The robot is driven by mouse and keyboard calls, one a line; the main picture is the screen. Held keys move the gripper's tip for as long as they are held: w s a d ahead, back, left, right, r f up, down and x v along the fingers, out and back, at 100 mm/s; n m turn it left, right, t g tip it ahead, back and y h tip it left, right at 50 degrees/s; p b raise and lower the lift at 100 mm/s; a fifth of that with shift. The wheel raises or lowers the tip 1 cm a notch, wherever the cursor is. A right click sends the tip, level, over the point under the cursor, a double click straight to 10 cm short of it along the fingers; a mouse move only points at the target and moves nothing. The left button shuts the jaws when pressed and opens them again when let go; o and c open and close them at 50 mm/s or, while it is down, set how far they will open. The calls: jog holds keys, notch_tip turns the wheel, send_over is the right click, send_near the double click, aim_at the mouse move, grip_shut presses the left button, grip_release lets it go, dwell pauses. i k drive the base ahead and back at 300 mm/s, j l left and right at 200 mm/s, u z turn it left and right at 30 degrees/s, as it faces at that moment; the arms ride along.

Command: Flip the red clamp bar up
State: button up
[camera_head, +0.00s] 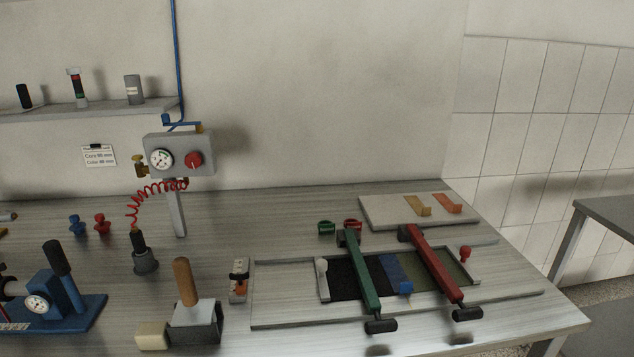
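The red clamp bar (435,265) lies down across the right part of a flat metal frame (285,290) on the workbench. A black handle (467,314) sits at its near end, by the frame's front edge. A green clamp bar (361,270) lies beside it on the left, also down, with its own black handle (381,326). Between the two bars are dark sheet material and a blue block (395,272). A small red knob (465,254) stands right of the red bar. My gripper is not in view.
A board (385,212) with two small orange and tan pieces lies behind the frame. A wooden-handled tool (184,283), a blue press (67,290) and a gauge box (180,155) with a red coiled hose stand to the left. The bench's right front corner is clear.

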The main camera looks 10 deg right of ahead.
aim_at(442, 279)
jog(key=j+z, duration=0.2)
jog(key=z, duration=0.15)
jog(key=i+j+z, duration=0.1)
jog(key=z, duration=0.3)
jog(key=j, duration=0.1)
